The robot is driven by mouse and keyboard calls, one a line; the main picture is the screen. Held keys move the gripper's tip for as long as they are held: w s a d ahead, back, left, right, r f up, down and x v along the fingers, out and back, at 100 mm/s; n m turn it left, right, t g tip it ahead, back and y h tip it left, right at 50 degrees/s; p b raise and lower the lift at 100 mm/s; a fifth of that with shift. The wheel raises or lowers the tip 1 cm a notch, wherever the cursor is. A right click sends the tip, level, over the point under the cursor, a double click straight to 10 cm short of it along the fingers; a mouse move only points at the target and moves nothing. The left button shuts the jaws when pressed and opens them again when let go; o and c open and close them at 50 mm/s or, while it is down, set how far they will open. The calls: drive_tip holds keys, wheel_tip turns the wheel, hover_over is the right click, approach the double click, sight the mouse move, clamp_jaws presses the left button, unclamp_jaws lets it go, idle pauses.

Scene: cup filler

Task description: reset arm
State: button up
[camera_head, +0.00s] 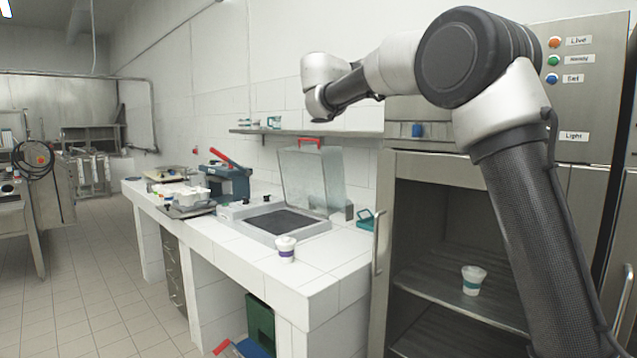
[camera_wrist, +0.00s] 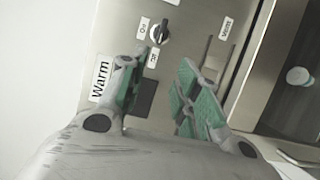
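My gripper (camera_wrist: 160,85) shows in the wrist view with its two green-padded fingers apart and nothing between them. It faces a metal panel (camera_wrist: 195,40) with a black knob (camera_wrist: 160,32) and a "Warm" label. In the head view my arm is raised and bent in front of the metal cabinet (camera_head: 440,172), and the gripper's fingers cannot be made out. A white cup with a teal band (camera_head: 473,281) stands upright on a shelf in the open cabinet. A white cup also shows in the wrist view (camera_wrist: 299,76).
A lidded white cup with a purple band (camera_head: 286,250) stands near the front edge of the white tiled counter (camera_head: 322,282). Behind it is a device with a raised clear lid (camera_head: 312,178). A wall shelf (camera_head: 350,133) runs above. The floor (camera_head: 110,300) at left is clear.

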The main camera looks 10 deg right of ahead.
wheel_tip(320, 180, down, 15)
drive_tip(key=n+y, duration=0.3)
drive_tip(key=y, duration=0.2)
drive_tip(key=s+d+f+g+y, duration=0.2)
drive_tip(key=s+d+f+y, duration=0.15)
drive_tip(key=s+f, duration=0.55)
drive_tip(key=s+f+m+y, duration=0.2)
drive_tip(key=s+f+y, duration=0.1)
drive_tip(key=s, duration=0.7)
drive_tip(key=s+f+m+y, duration=0.2)
drive_tip(key=s+f, duration=0.3)
drive_tip(key=s, duration=0.5)
drive_tip(key=s+f+m+t+y, duration=0.1)
drive_tip(key=s+f+m+y, duration=0.1)
drive_tip(key=s, duration=0.8)
wheel_tip(320, 180, down, 2)
drive_tip(key=shift+s+m+y, duration=0.3)
drive_tip(key=shift+s+y, duration=0.05)
drive_tip(key=shift+y, duration=0.5)
drive_tip(key=shift+a, duration=0.1)
